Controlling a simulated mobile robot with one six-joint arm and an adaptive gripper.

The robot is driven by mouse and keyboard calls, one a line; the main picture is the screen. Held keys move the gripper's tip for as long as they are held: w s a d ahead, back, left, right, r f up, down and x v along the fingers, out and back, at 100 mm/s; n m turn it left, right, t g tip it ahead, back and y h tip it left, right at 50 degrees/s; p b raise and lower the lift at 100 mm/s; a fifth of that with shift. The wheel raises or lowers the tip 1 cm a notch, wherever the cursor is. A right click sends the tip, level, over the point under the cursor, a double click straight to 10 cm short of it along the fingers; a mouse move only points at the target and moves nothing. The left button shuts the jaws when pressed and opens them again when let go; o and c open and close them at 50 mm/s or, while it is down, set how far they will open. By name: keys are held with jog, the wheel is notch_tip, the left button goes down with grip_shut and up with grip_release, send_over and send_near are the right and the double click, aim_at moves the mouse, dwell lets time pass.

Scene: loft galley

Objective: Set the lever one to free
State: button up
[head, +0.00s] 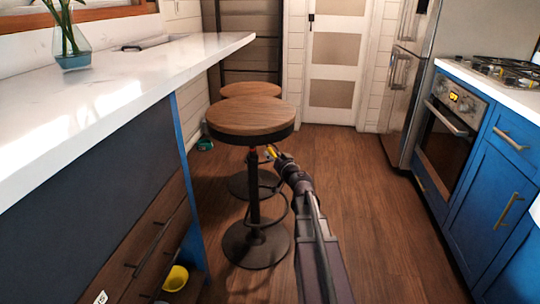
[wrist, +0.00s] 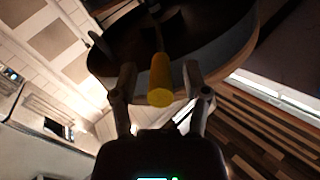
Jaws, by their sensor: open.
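The lever (wrist: 161,82) has a yellow grip and hangs on a thin dark rod under the stool seat. In the wrist view its grip is between the two fingers of my gripper (wrist: 160,72), with gaps on both sides. In the head view the yellow lever tip (head: 270,153) shows just below the seat of the front stool (head: 250,115), right at my gripper (head: 274,152). My gripper is open around the lever. Its far end under the seat is in shadow.
A second stool (head: 250,89) stands just behind the front one. A white counter (head: 120,85) runs along the left, with a blue side panel under it. An oven (head: 447,135) and blue cabinets stand at the right. The wooden floor between is clear.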

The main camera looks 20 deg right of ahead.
jog(key=shift+w, duration=0.65)
grip_shut()
jog(key=shift+d+f, duration=0.1)
